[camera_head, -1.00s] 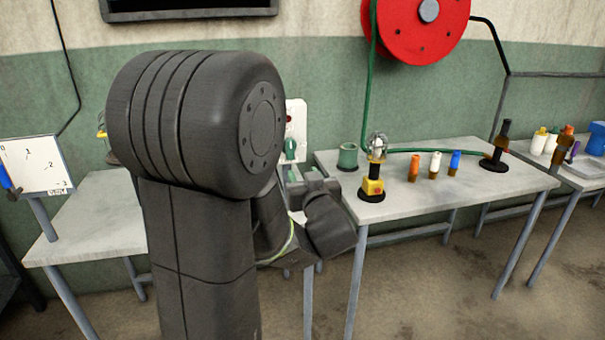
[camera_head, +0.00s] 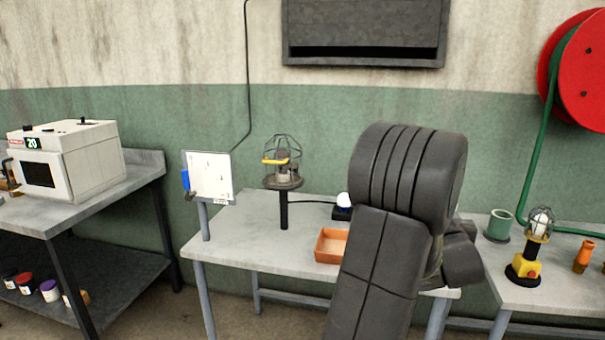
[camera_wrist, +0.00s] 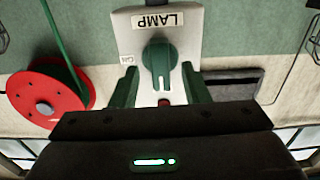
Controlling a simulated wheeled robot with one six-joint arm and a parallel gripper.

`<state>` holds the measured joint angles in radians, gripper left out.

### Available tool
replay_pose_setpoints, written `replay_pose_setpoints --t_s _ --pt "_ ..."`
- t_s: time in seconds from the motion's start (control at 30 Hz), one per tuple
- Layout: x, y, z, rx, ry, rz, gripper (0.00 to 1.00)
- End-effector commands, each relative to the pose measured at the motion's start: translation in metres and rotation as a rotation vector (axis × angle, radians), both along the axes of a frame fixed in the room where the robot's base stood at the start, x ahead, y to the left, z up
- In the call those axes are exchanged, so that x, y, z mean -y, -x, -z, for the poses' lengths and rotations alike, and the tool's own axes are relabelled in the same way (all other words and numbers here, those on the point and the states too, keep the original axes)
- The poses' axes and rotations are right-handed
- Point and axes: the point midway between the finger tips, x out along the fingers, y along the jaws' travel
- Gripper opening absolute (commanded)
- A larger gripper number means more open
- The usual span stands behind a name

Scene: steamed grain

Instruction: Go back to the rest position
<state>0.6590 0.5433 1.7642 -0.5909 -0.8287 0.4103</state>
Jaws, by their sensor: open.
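My gripper (camera_wrist: 161,72) is open in the wrist view, its two dark green fingers on either side of a green rotary knob (camera_wrist: 160,60). The knob sits on a white switch box (camera_wrist: 125,40) labelled LAMP. A gap shows between the fingers and the knob, and I cannot tell how far the fingertips are from the box. In the head view my dark arm stands over the right part of the middle table (camera_head: 225,250). My gripper and the switch box are hidden behind it there.
The middle table holds an orange tray (camera_head: 330,247), a caged burner stand (camera_head: 283,183) and a whiteboard (camera_head: 209,176). A white oven (camera_head: 68,160) stands left. A yellow-based caged lamp (camera_head: 530,262) and green cup (camera_head: 498,226) stand right. A red reel (camera_head: 590,70) hangs on the wall.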

Motion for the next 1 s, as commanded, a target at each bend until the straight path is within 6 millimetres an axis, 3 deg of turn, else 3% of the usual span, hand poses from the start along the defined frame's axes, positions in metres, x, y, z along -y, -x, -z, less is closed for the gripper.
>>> replay_pose_setpoints --t_s 0.1,0.43,0.9,1.0 --pt "0.004 -0.018 0.0 0.0 -0.001 -0.001 0.42" --pt "0.003 -0.015 0.0 0.015 -0.062 0.0 0.42" --pt "0.003 -0.015 0.002 0.008 -0.022 0.0 0.42" --pt "0.002 -0.004 0.0 0.001 0.002 0.002 0.42"
